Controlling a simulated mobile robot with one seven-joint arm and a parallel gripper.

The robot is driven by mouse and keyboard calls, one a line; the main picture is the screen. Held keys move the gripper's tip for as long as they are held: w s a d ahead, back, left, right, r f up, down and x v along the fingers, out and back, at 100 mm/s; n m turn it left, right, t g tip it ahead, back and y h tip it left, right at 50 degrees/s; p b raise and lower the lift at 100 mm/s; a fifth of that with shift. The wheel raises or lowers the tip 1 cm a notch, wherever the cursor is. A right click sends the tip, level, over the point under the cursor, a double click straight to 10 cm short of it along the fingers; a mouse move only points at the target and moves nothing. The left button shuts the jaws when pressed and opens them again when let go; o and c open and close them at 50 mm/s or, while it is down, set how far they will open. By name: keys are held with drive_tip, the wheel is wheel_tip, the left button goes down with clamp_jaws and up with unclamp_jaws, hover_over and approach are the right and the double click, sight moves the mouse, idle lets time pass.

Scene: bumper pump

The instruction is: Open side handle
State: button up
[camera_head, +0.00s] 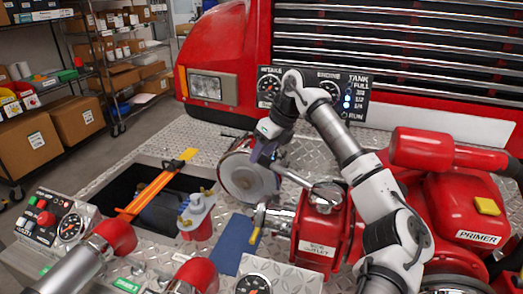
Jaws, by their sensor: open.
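The side handle (300,181) is a silver lever on top of a red valve body (318,232), which has a white label too small to read surely. The lever slants up to the left from the valve. My arm reaches over from the right and bends down, with my gripper (267,158) pointing downward near the lever's free left end. The gripper is open. I cannot tell whether its fingers are around the lever end or beside it. A round metal cap (245,180) lies just behind and left of the gripper and is partly hidden by it.
A gauge panel (316,92) stands behind my arm, before the red truck front (228,50). A red primer unit (465,215) is at right. A dark opening (110,185) with an orange-yellow bar (155,187) is at left. Red-capped pipes (115,235) stand in front.

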drive_tip(key=shift+w+a+f, duration=0.1)
drive_tip(key=shift+a+f, duration=0.15)
drive_tip(key=shift+f, duration=0.35)
clamp_jaws()
